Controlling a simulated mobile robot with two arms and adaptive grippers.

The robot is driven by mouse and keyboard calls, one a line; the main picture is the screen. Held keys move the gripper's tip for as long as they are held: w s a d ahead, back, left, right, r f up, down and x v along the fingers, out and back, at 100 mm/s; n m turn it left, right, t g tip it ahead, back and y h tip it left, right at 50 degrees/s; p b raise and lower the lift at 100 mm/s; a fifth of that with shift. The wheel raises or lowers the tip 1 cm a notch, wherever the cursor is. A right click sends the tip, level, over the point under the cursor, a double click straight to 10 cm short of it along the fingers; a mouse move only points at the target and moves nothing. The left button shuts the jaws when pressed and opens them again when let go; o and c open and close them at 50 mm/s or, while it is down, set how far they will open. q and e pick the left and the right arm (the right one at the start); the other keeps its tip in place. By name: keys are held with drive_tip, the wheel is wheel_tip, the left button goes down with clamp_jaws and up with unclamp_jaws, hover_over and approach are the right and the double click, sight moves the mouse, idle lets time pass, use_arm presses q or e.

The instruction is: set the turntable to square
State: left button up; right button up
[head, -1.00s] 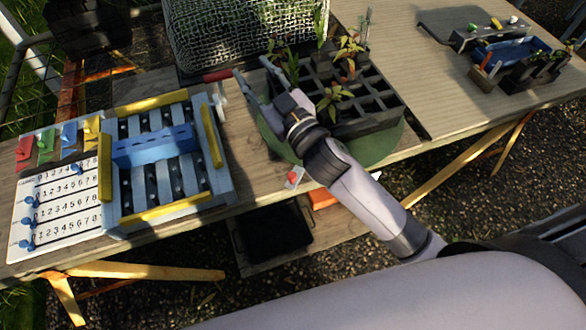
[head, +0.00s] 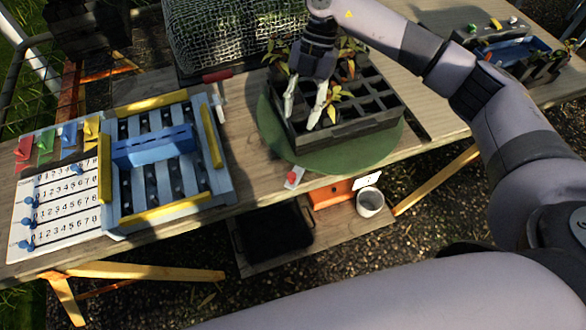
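The turntable is a green disc (head: 285,155) on the long table. I cannot tell whether the fingertips touch the tray. My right arm hides part of the tray's back. My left gripper is not in view.
A blue-and-white frame (head: 185,206) with yellow bars and a numbered board (head: 60,210) lie at the left. A red-handled tool (head: 217,76) and a small red-topped piece (head: 293,177) flank the turntable. A mesh cover (head: 225,45) stands behind.

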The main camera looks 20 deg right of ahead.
drive_tip(key=p, duration=0.3)
approach(292, 174)
drive_tip(key=x, duration=0.9)
drive_tip(key=shift+r+h, duration=0.1)
drive_tip(key=shift+h, duration=0.2)
clamp_jaws()
